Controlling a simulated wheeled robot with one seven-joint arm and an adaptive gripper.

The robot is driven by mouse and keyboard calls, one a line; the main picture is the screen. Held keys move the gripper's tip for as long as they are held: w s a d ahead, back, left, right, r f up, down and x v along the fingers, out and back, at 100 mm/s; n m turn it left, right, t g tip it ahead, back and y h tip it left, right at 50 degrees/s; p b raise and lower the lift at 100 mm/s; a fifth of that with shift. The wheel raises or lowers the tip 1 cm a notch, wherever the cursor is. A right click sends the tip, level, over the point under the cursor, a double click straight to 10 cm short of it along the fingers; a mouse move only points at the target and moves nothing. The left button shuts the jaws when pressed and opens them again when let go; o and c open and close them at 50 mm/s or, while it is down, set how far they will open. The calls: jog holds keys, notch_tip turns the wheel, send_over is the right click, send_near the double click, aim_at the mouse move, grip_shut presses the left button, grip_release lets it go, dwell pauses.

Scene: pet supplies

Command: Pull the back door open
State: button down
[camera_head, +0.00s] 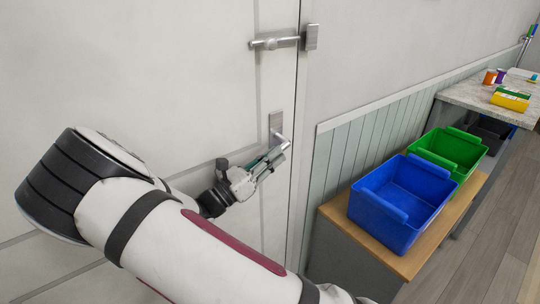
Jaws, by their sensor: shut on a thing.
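The back door (180,60) is a pale panelled door that fills the left of the head view. It looks closed against its frame. A metal lever handle (277,124) on a plate sits near its right edge. A metal bolt (273,43) is mounted higher on the door, reaching to a bracket on the frame (311,37). My gripper (277,155) is at the handle, shut on its lever. My fingers partly hide the lever. My arm hides the lower middle of the door.
A low wooden-topped cabinet (417,254) stands right of the door, holding a blue bin (412,213) and a green bin (470,151). A counter (465,93) with small items stands farther back. Floor (505,215) shows clear at the right.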

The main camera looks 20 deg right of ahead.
jog(key=shift+w+d+f+t+h+b, duration=0.1)
jog(key=shift+d+f+t+h+b, duration=0.1)
jog(key=shift+f+h+b, duration=0.3)
jog(key=shift+w+d+f+t+h+b, duration=0.1)
jog(key=shift+t+h+b, duration=0.15)
jog(key=shift+h, duration=0.45)
jog(key=shift+d+f+t+h+b, duration=0.15)
jog(key=shift+f+h+b, duration=0.2)
jog(key=shift+h, duration=0.25)
jog(key=s+m+g+h+p, duration=0.1)
jog(key=s+m+g+p, duration=0.2)
jog(key=s, duration=3)
jog(key=g+p, duration=0.5)
jog(key=p, duration=0.2)
jog(key=shift+s+d+m, duration=0.25)
jog(key=shift+s+m, duration=0.05)
jog(key=c, duration=1.6)
grip_release()
jog(key=shift+o, duration=0.2)
